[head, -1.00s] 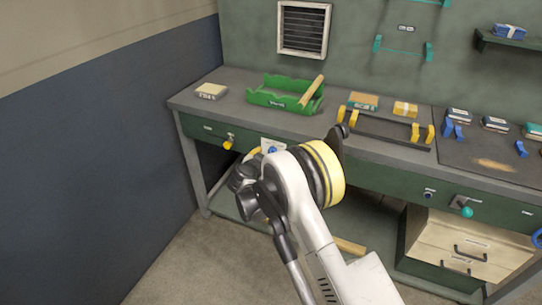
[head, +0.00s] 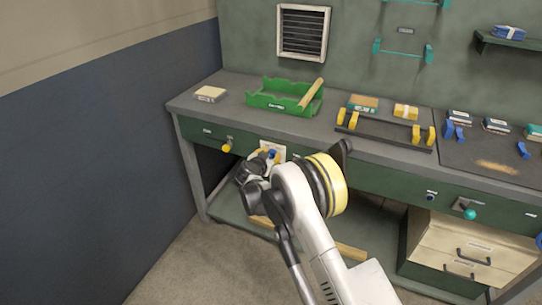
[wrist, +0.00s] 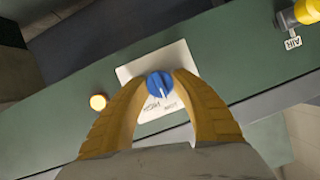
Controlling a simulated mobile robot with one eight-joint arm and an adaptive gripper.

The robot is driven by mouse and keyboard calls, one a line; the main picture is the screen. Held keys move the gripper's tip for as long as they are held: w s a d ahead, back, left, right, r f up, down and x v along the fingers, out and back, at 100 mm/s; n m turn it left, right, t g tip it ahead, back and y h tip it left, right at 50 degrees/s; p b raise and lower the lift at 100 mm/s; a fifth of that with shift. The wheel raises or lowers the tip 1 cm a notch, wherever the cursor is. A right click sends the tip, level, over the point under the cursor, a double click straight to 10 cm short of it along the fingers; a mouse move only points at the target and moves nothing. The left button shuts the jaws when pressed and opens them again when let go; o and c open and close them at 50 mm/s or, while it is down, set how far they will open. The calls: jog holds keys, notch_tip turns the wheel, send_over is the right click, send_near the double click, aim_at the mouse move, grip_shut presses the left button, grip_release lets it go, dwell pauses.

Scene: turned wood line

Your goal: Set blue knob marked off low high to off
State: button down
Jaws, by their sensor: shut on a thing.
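The blue knob (wrist: 160,85) sits on a white plate (wrist: 136,71) on the green bench front. It has a white line that points down in the wrist view, near the printed words. HIGH is legible at the lower left; the word beside it is small and unclear, and I cannot make out OFF. My gripper (wrist: 160,82) has its yellow fingers on both sides of the knob, shut on it. In the head view the knob (head: 272,153) and plate (head: 279,147) show just beyond my wrist, which hides part of them.
A round amber light (wrist: 98,101) is left of the plate in the wrist view. A yellow handle labelled AIR (wrist: 305,12) is at the upper right; it also shows in the head view (head: 227,147). A green tray (head: 266,101) stands on the bench above.

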jog(key=n+h, duration=0.2)
jog(key=n, duration=0.1)
jog(key=shift+a+g, duration=0.1)
jog(key=shift+g, duration=0.3)
jog(key=shift+n+h, duration=1)
jog(key=shift+n, duration=0.4)
jog(key=c, duration=1)
grip_release()
jog(key=shift+c, duration=0.2)
jog(key=v, duration=1.2)
